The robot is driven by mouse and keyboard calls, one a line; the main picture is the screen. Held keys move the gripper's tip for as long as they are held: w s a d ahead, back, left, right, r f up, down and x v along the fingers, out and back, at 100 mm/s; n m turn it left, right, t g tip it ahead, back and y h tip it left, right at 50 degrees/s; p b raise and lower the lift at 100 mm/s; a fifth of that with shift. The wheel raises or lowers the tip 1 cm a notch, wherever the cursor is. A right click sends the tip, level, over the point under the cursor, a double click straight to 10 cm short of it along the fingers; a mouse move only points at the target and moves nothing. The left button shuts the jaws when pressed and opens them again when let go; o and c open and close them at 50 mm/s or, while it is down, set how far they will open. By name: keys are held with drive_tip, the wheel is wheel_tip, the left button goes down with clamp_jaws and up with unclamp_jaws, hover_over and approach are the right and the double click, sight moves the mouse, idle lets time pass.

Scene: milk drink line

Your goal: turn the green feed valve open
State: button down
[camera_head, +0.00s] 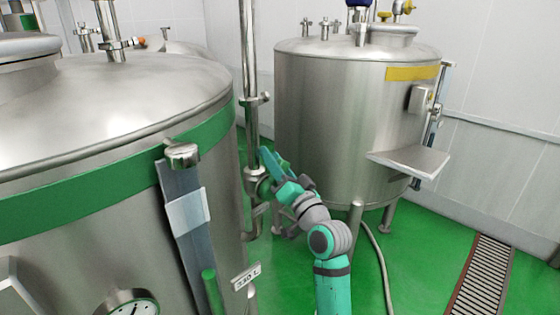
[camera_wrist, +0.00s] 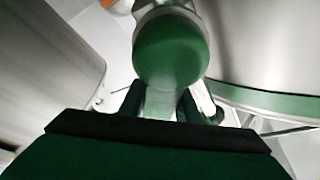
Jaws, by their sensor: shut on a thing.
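The green feed valve (camera_wrist: 170,48) fills the upper middle of the wrist view, a rounded green part below a metal fitting. A pale green handle runs down from it between my two dark fingers. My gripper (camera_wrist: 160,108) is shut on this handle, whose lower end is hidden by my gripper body. In the head view, my gripper (camera_head: 277,178) reaches the metal valve fitting (camera_head: 255,184) low on the upright pipe between the two tanks. There the fingers and handle overlap and are too small to tell apart clearly.
A large steel tank (camera_head: 120,95) with a green band stands close on the left, carrying a gauge (camera_head: 134,304). Another tank (camera_head: 320,110) with a yellow label stands behind on the right. A hose (camera_head: 382,265) and a drain grate (camera_head: 480,275) lie on the green floor.

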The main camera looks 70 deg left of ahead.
drive_tip(key=shift+s+f, duration=0.1)
drive_tip(key=c, duration=1.3)
unclamp_jaws()
drive_tip(key=shift+a, duration=0.1)
drive_tip(key=shift+c, duration=0.2)
drive_tip(key=shift+s+r, duration=0.1)
drive_tip(key=shift+r, duration=0.15)
